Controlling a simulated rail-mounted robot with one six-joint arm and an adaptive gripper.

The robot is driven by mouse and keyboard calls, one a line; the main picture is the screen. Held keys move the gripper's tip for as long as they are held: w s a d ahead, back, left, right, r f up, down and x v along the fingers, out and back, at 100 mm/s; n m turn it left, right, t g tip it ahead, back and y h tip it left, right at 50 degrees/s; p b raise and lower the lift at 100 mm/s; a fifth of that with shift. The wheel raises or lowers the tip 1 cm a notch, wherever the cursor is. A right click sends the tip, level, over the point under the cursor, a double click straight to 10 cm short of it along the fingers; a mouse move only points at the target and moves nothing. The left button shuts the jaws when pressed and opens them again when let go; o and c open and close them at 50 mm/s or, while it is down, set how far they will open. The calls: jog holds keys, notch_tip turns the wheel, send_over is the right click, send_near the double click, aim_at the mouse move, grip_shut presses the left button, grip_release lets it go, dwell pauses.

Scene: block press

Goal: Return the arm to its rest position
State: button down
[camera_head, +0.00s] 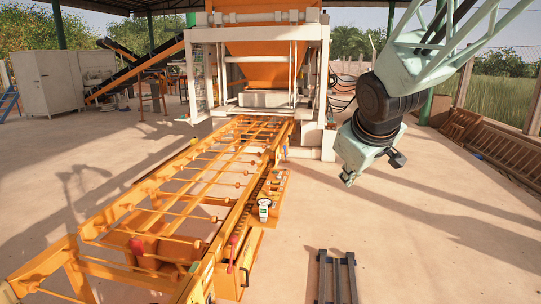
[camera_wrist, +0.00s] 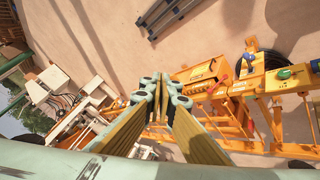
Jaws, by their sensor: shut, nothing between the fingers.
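My gripper (camera_wrist: 164,88) shows in the wrist view with its two fingers together at the tips and nothing between them. In the head view my arm reaches in from the upper right, and its wrist end hangs in the air above the floor, right of the block press (camera_head: 264,52). The fingers cannot be made out clearly there. The wrist view also shows the orange conveyor frame (camera_wrist: 262,88) below and beyond the fingers. I see no contact with anything.
The orange roller conveyor (camera_head: 150,215) runs from the press to the lower left. A dark metal rack (camera_head: 337,278) lies on the floor at the bottom. White cabinets (camera_head: 50,82) stand at the back left. The floor right of the conveyor is mostly clear.

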jog(key=s+m+g, duration=0.4)
jog(key=s+m, duration=0.2)
jog(key=s, duration=3.6)
jog(key=shift+s+f+m+y, duration=0.15)
jog(key=shift+s+m+y, duration=0.15)
